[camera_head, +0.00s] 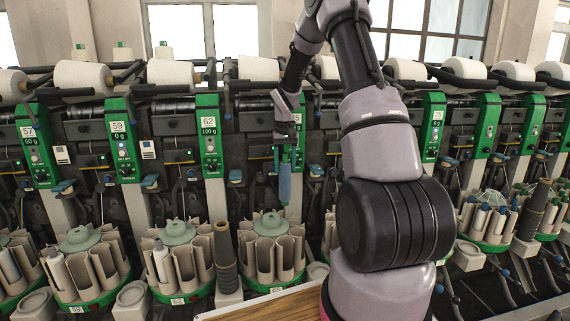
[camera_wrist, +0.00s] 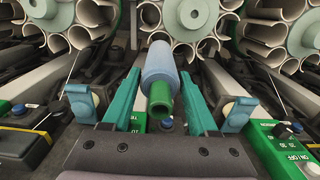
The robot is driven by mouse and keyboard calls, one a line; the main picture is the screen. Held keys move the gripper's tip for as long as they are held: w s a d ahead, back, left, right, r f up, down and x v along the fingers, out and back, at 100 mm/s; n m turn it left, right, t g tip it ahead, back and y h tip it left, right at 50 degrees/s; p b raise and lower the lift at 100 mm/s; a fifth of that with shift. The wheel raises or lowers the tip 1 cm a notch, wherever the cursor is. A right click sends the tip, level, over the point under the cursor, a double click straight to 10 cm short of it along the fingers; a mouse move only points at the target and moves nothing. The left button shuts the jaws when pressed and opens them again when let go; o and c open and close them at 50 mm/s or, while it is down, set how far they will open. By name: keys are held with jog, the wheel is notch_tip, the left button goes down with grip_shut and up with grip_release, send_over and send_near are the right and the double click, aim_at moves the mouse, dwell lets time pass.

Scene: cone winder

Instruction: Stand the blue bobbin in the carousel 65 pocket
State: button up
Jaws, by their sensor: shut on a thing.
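My gripper (camera_head: 284,150) hangs nose down in front of the machine, shut on the blue bobbin (camera_head: 285,184). In the wrist view, the bobbin (camera_wrist: 160,66) lies between the two teal fingers (camera_wrist: 160,84), its green end toward the camera and its blue body pointing away. The bobbin is about upright, above the rear right of the middle carousel (camera_head: 270,284) in the head view and apart from it. That carousel's small label looks like 65, but is hard to read. The wrist view shows its hub (camera_wrist: 193,12) and open pockets beyond the bobbin.
Neighbouring carousels stand left (camera_head: 178,297) and far left (camera_head: 84,303); some of their pockets hold bobbins. A dark ribbed cone (camera_head: 226,258) stands between the left and middle carousels. Green control panels (camera_head: 209,135) line the machine. A wooden surface (camera_head: 270,306) is at the bottom.

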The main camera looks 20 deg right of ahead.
aim_at(285, 196)
jog(key=shift+f, duration=1.75)
jog(key=shift+f, duration=2.35)
jog(key=shift+f, duration=2.15)
notch_tip(285, 196, down, 4)
jog(key=shift+f, duration=0.2)
